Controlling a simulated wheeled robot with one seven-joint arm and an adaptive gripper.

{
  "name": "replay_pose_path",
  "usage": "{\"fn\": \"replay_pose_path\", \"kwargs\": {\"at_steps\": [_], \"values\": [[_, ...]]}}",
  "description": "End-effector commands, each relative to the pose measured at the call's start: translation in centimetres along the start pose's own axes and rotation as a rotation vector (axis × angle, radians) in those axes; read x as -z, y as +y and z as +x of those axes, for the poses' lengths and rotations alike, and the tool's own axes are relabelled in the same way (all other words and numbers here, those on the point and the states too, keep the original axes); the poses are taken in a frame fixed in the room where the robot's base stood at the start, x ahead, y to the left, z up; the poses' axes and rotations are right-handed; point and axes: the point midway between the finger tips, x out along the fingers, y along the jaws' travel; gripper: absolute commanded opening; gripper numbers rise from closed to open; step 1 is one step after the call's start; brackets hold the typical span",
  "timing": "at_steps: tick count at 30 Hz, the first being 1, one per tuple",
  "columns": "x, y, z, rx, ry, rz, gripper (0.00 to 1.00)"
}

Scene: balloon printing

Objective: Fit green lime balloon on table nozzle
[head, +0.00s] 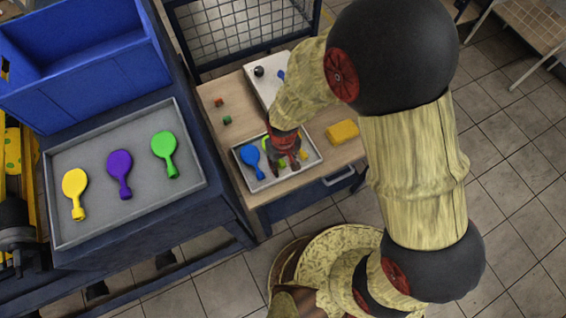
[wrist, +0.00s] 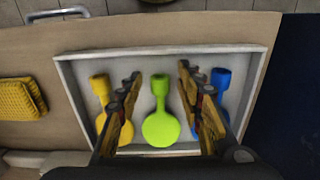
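The lime green balloon (wrist: 161,127) lies in a small tray (wrist: 160,53) on the wooden table, its neck pointing to the top of the wrist view. My gripper (wrist: 159,76) is open, one finger on each side of this balloon. I cannot tell how high the fingers are above the tray. In the head view my gripper (head: 285,157) is over the tray (head: 290,178) and hides most of the lime balloon. A white board (head: 262,90) at the back of the table carries a black ball-like part (head: 259,71) and a blue piece; I cannot tell which part is the nozzle.
A blue balloon (wrist: 219,85) and a yellow balloon (wrist: 99,88) lie close beside my fingers. A yellow sponge-like block (head: 342,132) and small red and green cubes (head: 227,120) are on the table. A larger tray (head: 100,215) at left holds yellow, purple and green balloons.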

Motion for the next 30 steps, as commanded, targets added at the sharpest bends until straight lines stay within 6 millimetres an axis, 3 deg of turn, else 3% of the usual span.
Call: {"fn": "replay_pose_path", "kwargs": {"at_steps": [8,21,30], "values": [[0.0,0.0,0.1,0.000,0.001,0.000,0.37],[0.3,0.1,-6.8,0.000,0.004,0.000,0.37],[0.2,0.1,-7.8,0.000,0.000,0.000,0.37]]}}
